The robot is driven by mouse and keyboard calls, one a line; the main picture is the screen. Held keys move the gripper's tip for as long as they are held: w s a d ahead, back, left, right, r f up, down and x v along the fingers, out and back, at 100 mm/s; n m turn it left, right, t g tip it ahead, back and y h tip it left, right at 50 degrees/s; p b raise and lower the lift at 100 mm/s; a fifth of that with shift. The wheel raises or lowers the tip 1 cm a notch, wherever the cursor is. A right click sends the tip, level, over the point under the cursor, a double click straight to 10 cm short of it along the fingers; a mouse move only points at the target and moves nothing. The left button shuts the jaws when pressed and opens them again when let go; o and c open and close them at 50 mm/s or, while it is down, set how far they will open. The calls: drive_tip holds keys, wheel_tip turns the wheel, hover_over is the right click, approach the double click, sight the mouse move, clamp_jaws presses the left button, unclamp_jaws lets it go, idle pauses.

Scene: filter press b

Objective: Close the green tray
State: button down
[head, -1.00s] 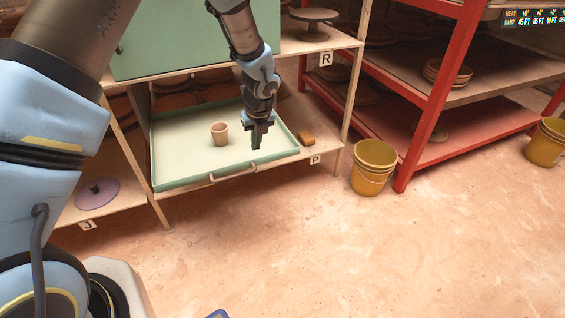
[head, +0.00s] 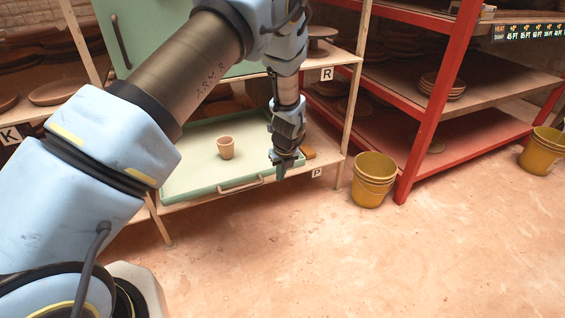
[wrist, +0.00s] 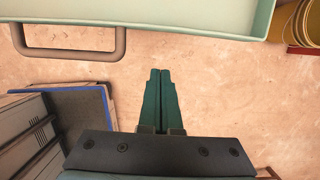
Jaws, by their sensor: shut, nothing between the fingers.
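The green tray (head: 186,190) is pulled out of the lower shelf, with a handle (head: 240,185) on its front edge. A small clay pot (head: 226,148) stands upright on it. My gripper (head: 281,172) is shut and empty, pointing down near the tray's front right corner, to the right of the handle. In the wrist view, the shut fingers (wrist: 160,85) are over bare floor, apart from the tray front (wrist: 190,14) and its handle (wrist: 70,54). My arm hides part of the tray's left and back in the head view.
A brown block (head: 308,153) lies on the shelf right of the tray. Yellow buckets (head: 373,180) stand on the floor before the red rack (head: 436,100). A green cabinet door (head: 140,45) is above. The front floor is clear.

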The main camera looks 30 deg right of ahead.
drive_tip(key=shift+w+d+r+p, duration=0.1)
drive_tip(key=shift+w+d+p, duration=0.1)
drive_tip(key=shift+w, duration=0.8)
drive_tip(key=shift+w+d+r+p, duration=0.1)
drive_tip(key=shift+w+p, duration=0.1)
drive_tip(key=shift+w, duration=0.8)
